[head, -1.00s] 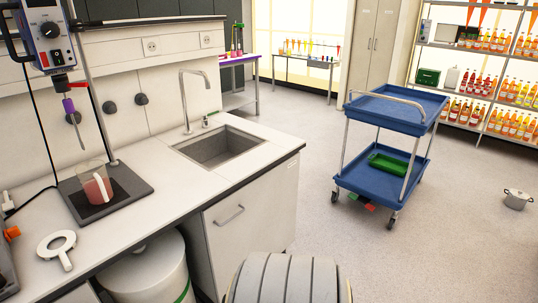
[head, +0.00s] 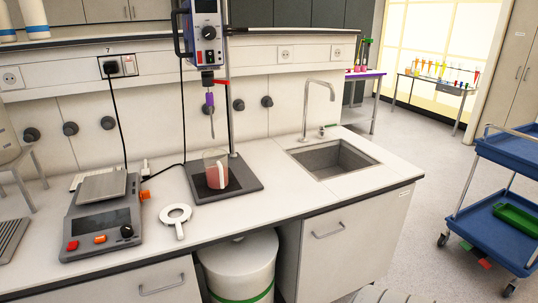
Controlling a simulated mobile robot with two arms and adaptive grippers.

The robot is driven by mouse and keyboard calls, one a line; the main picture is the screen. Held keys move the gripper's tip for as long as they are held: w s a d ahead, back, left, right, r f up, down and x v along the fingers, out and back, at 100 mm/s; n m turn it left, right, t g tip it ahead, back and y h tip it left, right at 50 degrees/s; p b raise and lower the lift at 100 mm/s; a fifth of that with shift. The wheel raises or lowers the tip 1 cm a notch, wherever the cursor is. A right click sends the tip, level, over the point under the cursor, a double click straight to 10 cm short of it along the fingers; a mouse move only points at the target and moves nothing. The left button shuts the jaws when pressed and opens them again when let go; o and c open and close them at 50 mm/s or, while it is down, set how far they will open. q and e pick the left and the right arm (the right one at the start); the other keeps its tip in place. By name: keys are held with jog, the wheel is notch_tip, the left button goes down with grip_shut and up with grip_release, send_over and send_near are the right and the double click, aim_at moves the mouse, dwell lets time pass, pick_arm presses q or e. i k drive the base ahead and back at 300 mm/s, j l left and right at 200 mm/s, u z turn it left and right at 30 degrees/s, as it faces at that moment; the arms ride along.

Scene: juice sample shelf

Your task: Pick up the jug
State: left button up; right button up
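The jug (head: 217,172) is a clear beaker-like vessel with a white handle and pinkish-red contents. It stands upright on the dark base plate (head: 247,185) of a stirrer stand on the white bench. The overhead stirrer (head: 205,35) hangs above it, with its purple chuck and shaft (head: 211,110); the shaft's lower end is above the jug. Neither of my grippers is in view.
A scale (head: 102,215) and a white ring with a handle (head: 176,218) lie left of the jug. A sink (head: 333,158) with a tap is to its right. A white bin (head: 238,268) stands under the bench; a blue cart (head: 495,215) stands at the right.

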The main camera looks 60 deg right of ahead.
aim_at(215, 160)
jog(key=z, duration=1.4)
